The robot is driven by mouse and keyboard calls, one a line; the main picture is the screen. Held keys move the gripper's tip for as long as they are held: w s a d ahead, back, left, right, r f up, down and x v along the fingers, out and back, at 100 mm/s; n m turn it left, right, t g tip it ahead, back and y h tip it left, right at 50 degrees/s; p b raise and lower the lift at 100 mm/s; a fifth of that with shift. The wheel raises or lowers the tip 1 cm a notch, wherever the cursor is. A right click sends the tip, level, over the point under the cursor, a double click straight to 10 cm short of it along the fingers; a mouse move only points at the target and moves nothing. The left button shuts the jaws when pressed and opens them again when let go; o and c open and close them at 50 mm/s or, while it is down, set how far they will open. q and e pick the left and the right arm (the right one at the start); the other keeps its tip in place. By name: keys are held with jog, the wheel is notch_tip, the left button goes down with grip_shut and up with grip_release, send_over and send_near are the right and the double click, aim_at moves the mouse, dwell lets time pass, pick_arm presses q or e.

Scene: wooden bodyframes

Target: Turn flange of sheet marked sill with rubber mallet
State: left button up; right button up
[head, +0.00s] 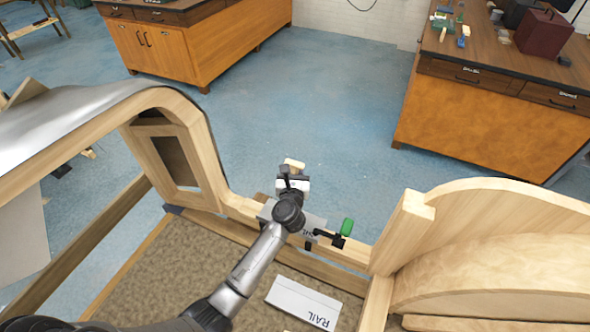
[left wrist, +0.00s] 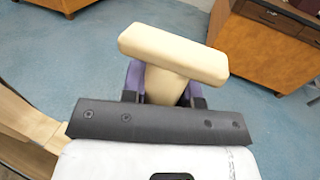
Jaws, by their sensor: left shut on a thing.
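My left gripper (head: 293,176) is shut on a cream rubber mallet (left wrist: 172,55) and holds it over the far rail of the wooden frame. The mallet head also shows in the head view (head: 294,164), just beyond the gripper. In the left wrist view the gripper fingers (left wrist: 165,88) close around the mallet's handle, below its head. A grey metal sheet (head: 313,222) lies on the far rail, partly hidden under my left gripper and wrist. Its marking is only partly readable. Whether the mallet touches the sheet or its flange cannot be told. My right gripper is out of view.
A clamp with a green handle (head: 347,228) sits on the rail right of the sheet. A sheet marked RAIL (head: 303,302) lies on the brown surface inside the frame. Curved wooden bodywork (head: 480,232) rises at right, and a metal-covered arch (head: 75,118) at left.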

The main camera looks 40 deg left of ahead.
pick_arm(q)
notch_tip(320, 180, down, 10)
jog(key=b, duration=0.8)
jog(key=shift+f+b, duration=0.1)
jog(key=shift+b, duration=0.3)
jog(key=shift+r+p, duration=0.75)
jog(key=shift+r, duration=0.05)
grip_shut()
notch_tip(320, 180, up, 9)
jog(key=p, duration=0.8)
jog(key=shift+f+p, duration=0.2)
jog(key=shift+p, duration=0.2)
jog(key=shift+f, duration=0.1)
